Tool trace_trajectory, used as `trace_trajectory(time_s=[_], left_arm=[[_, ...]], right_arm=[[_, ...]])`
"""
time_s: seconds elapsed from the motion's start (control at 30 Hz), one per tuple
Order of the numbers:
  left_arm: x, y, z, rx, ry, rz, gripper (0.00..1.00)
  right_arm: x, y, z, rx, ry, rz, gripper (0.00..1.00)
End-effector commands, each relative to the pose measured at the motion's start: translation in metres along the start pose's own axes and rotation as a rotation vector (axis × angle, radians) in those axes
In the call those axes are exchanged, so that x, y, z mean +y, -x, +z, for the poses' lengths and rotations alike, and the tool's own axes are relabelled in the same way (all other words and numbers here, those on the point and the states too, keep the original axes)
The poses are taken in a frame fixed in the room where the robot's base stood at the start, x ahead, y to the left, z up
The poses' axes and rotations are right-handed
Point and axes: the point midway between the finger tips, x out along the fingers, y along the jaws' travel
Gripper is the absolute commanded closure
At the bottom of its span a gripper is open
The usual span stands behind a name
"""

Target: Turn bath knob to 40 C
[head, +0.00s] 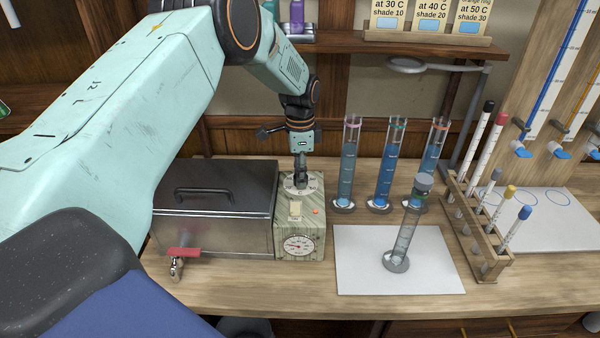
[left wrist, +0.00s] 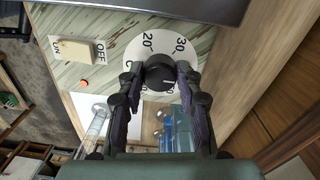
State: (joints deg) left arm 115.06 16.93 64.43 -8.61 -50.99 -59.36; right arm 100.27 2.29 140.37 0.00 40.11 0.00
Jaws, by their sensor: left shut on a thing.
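The bath knob (left wrist: 160,76) is black and round, at the middle of a white dial (left wrist: 148,44) on top of the bath's control box (head: 312,228). In the left wrist view the dial shows 20 and 30; my fingers cover other numbers, and I cannot tell the setting. My left gripper (head: 300,181) points straight down over the dial and is shut on the knob, one finger on each side. The fingers also show in the left wrist view (left wrist: 160,88). The metal water bath (head: 215,205) stands lidded left of the box.
The box has a switch (head: 295,208), a lit red lamp (head: 315,212) and a round gauge (head: 299,245). Several blue-filled cylinders (head: 384,175) stand close on the right. A cylinder (head: 402,240) stands on a white mat (head: 360,275). A wooden rack (head: 487,262) is farther right.

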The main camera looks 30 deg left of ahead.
Motion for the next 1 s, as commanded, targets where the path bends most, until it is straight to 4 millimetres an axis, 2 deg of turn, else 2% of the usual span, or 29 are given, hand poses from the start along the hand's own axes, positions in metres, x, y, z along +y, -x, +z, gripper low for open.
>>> trace_trajectory(time_s=[0.03,0.3,0.33,0.6,0.87,1.0], left_arm=[[-0.0044,0.0057,-0.0029,0.009,-0.001,-0.015,0.97],[-0.0044,0.0058,-0.0029,0.009,0.0,-0.015,0.97],[-0.0044,0.0058,-0.0029,0.009,0.0,-0.015,0.64],[-0.0024,0.0032,-0.0016,0.005,0.0,-0.008,0.42],[-0.0011,0.0017,-0.0008,0.002,0.0,-0.004,0.42],[-0.0016,0.0101,-0.0011,0.004,0.0,-0.005,0.42]], right_arm=[[0.0,0.0003,0.0,0.0,0.0,0.0,1.0],[0.0,0.0003,0.0,0.0,0.0,0.0,1.0],[0.0,0.0003,0.0,0.0,0.0,0.0,1.0],[0.0,0.0002,0.0,0.0,0.0,0.0,1.0],[0.0,0.0001,0.0,0.0,0.0,0.0,1.0],[0.0,0.0001,0.0,0.0,0.0,0.0,1.0]])
